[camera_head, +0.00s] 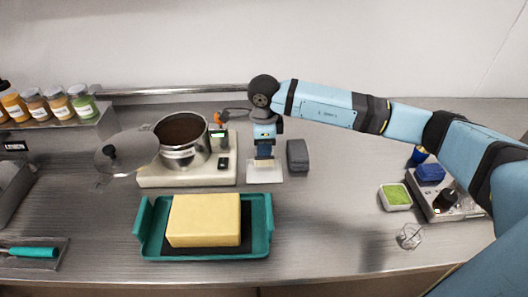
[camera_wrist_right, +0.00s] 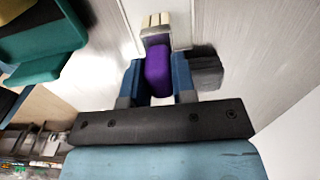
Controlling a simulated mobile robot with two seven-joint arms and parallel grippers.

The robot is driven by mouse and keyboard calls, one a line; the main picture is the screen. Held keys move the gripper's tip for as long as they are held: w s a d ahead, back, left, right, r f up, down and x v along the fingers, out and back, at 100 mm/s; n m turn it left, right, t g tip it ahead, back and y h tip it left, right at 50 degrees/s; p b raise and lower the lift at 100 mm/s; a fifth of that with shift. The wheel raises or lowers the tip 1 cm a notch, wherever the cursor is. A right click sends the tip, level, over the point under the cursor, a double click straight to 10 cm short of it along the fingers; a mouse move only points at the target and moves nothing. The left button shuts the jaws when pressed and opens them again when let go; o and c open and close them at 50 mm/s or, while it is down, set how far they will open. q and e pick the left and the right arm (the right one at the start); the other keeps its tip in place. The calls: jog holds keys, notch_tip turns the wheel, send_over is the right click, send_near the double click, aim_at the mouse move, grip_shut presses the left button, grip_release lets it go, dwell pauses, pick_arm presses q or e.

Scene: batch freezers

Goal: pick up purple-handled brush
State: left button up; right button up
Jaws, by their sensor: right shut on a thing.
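The purple-handled brush (camera_wrist_right: 158,66) shows in the right wrist view, with its purple handle between my two blue fingers and its cream bristle end beyond them. My right gripper (camera_wrist_right: 157,82) is shut on the handle; in the head view the right gripper (camera_head: 264,152) points down over a small white board (camera_head: 272,177). In the head view the brush is mostly hidden by the gripper. I cannot tell whether the bristles touch the board. My left gripper is in neither view.
A dark grey block (camera_head: 297,155) stands just right of the gripper. A teal tray (camera_head: 150,243) with a yellow block (camera_head: 204,218) is in front. A steel pot (camera_head: 183,153) on a pale base is to the left. The counter right of the grey block is clear up to the green-filled dish (camera_head: 395,197).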

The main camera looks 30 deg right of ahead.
notch_tip(320, 180, up, 17)
jog(key=b, duration=0.1)
jog(key=shift+o, duration=0.9)
jog(key=shift+c, duration=0.4)
jog(key=shift+f, duration=0.15)
dwell(1.1)
